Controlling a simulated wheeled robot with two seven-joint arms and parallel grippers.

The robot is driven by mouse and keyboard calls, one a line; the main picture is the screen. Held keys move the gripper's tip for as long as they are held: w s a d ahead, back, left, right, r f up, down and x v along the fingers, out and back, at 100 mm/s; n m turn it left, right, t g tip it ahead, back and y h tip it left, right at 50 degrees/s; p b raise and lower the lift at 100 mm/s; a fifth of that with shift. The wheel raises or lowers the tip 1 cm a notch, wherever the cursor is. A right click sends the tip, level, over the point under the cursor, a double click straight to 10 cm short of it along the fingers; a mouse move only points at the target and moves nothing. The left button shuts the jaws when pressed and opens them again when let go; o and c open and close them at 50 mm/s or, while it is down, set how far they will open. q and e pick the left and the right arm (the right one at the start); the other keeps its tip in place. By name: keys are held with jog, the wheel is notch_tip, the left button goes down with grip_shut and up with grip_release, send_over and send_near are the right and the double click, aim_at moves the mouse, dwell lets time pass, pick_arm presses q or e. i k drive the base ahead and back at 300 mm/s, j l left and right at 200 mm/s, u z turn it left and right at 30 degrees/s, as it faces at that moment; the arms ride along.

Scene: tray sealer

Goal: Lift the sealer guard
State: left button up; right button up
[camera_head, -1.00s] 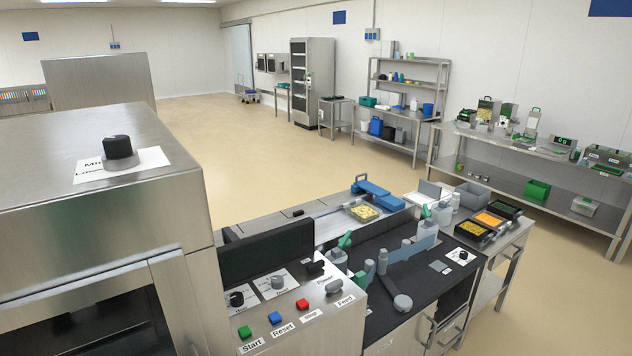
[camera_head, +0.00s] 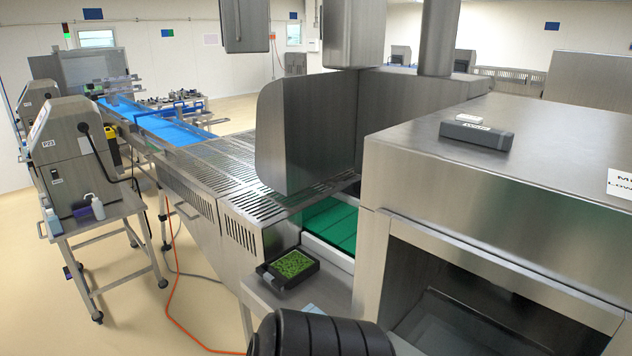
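A large steel machine (camera_head: 480,165) fills the right side, with a dark opening in its front. A dark, glossy panel (camera_head: 455,325) shows low inside that opening. I cannot tell for sure which part is the sealer guard; a big grey steel plate (camera_head: 290,130) stands upright over the line to the left of the machine. A black ribbed part at the bottom edge looks like a piece of my own arm. Neither gripper's fingers show.
A green belt (camera_head: 330,228) runs beside the machine. A black tray of green food (camera_head: 292,267) sits on a ledge before it. A slatted steel conveyor (camera_head: 215,165) leads to a blue belt (camera_head: 170,128). An orange hose (camera_head: 175,310) lies on the floor at left.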

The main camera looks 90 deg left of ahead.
aim_at(200, 188)
jog(key=u, duration=3.55)
jog(key=z, duration=0.2)
jog(key=i+j+z, duration=0.5)
jog(key=z, duration=0.2)
jog(key=i+j+z, duration=0.2)
jog(key=j+z, duration=0.15)
